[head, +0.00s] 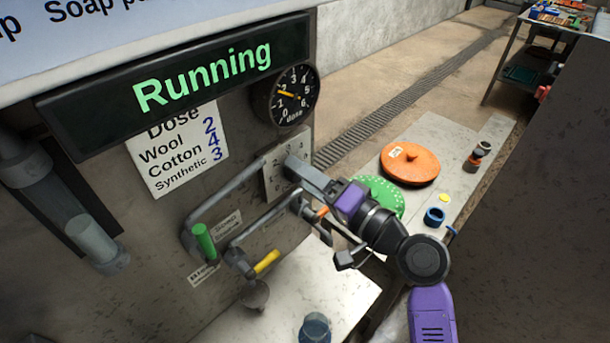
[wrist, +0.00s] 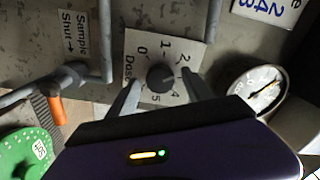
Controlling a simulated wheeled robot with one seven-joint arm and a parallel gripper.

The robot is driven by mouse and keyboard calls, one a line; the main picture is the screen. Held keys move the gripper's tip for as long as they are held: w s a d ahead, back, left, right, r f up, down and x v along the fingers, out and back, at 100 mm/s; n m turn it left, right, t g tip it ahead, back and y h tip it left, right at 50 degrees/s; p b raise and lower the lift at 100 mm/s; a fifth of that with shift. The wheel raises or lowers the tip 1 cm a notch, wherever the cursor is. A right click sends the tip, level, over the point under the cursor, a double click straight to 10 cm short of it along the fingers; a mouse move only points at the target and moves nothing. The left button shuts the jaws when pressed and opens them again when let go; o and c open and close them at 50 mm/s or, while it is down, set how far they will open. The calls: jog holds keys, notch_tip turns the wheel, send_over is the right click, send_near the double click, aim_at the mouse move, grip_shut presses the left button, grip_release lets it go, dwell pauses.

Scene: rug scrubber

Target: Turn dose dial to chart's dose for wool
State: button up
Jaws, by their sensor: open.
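The dose dial is a dark round knob (wrist: 160,77) on a pale plate (wrist: 138,42) numbered around its edge. My gripper (wrist: 160,88) is open, with one finger on each side of the knob in the wrist view; I cannot tell whether either finger touches it. The knob's pointer mark is too dark to read. The chart (head: 178,150) lists Wool 2, Cotton 4, Synthetic 3. The round dose gauge (head: 291,105) has a yellow needle near 2.
A display (head: 180,85) reads "Running". Pipes with a green handle (head: 204,240) and a yellow handle (head: 266,262) run below the dial. An orange-handled valve (wrist: 55,108) is beside the plate. An orange disc (head: 409,165) and green disc (head: 384,194) lie on the bench to the right.

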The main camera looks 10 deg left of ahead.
jog(key=b+v, duration=0.1)
jog(key=v, duration=0.6)
jog(key=shift+s+d+b, duration=0.25)
jog(key=shift+d+b, duration=0.05)
jog(key=shift+d, duration=0.05)
jog(key=v, duration=0.9)
dwell(0.4)
